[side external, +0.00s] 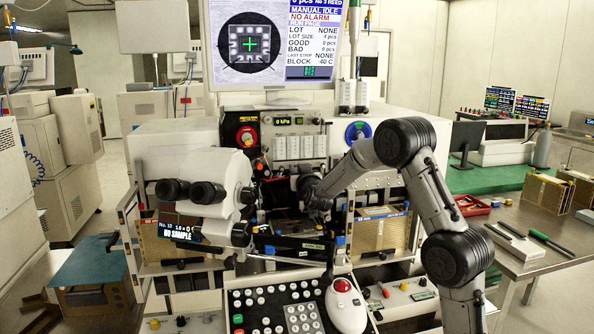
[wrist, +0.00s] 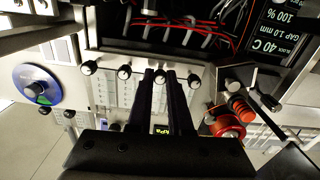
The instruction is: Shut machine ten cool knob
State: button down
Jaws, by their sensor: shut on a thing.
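Machine ten (side external: 185,160) carries a small display reading "No. 10" and "NO SAMPLE". In the wrist view a row of several small black knobs with pale collars runs along the edge of its light panel. The two dark fingers of my gripper (wrist: 160,76) stand on either side of one of these knobs (wrist: 161,75), between its neighbours, and are shut on it. I cannot read a label that marks it as the cool knob. In the side view my gripper (side external: 312,192) reaches into the middle of the machine front, and its wrist hides the knob.
Neighbouring knobs (wrist: 124,72) sit close on both sides of the fingers. A red round knob (wrist: 229,128) and a blue dial (wrist: 37,84) flank the panel. Red and black wires run above. A trackball (side external: 345,300) and keypad stand in front below.

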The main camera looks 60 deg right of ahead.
dwell(0.3)
jog(key=shift+f+m, duration=0.15)
jog(key=shift+m, duration=14.45)
jog(key=c, duration=0.8)
grip_release()
jog(key=shift+c, duration=0.2)
jog(key=shift+s, duration=0.1)
